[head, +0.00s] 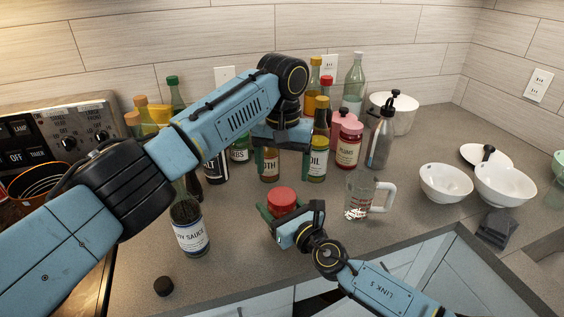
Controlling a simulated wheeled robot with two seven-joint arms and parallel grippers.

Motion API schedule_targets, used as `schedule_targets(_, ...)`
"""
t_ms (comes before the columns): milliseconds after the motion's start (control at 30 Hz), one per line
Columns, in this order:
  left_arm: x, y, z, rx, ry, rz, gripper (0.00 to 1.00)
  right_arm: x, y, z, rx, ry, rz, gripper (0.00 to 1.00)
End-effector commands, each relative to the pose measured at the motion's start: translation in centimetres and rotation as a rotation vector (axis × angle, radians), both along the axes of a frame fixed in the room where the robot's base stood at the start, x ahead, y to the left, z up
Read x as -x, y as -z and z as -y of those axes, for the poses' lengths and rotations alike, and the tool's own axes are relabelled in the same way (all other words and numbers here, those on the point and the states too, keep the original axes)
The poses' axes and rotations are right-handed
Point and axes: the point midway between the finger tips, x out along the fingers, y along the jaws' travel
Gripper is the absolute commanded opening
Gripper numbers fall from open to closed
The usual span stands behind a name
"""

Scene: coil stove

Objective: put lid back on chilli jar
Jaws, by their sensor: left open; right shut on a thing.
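A red lid (281,196), round and flat-topped, shows at the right gripper, above the counter's front middle. A reddish body shows just under it and looks like the chilli jar (281,211), mostly hidden by the gripper. I cannot tell how well the lid is seated. My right gripper (287,213) is shut on this jar from the front right. My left gripper (282,165) is open and empty, pointing down above and behind the red lid, apart from it in the picture. Its fingers overlap the bottles behind.
A soy sauce bottle (189,232) stands at the left, with a black cap (164,286) on the counter nearby. A glass measuring jug (358,206) is close on the right. A plums jar (348,149) and several bottles stand behind. White bowls (446,185) are at the right.

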Motion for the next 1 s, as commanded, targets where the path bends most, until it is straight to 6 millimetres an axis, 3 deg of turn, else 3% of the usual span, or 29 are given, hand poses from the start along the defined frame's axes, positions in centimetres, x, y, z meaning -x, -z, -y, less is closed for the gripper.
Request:
schedule_targets(300,0.03,-0.43,-0.03,0.0,-0.587,0.0,0.77,0.02,0.07,0.0,0.0,0.0,-0.001,0.0)
schedule_targets(500,0.06,-0.62,-0.07,0.0,-0.848,0.0,0.77,0.02,0.07,0.0,0.0,0.0,-0.001,0.0)
schedule_targets(700,0.06,-0.69,-0.07,0.0,-0.955,0.0,0.77,0.02,0.07,0.0,0.0,0.0,-0.001,0.0)
schedule_targets(1000,0.06,-0.69,-0.07,0.0,-0.963,0.0,0.77,0.02,0.07,0.0,0.0,0.0,-0.001,0.0)
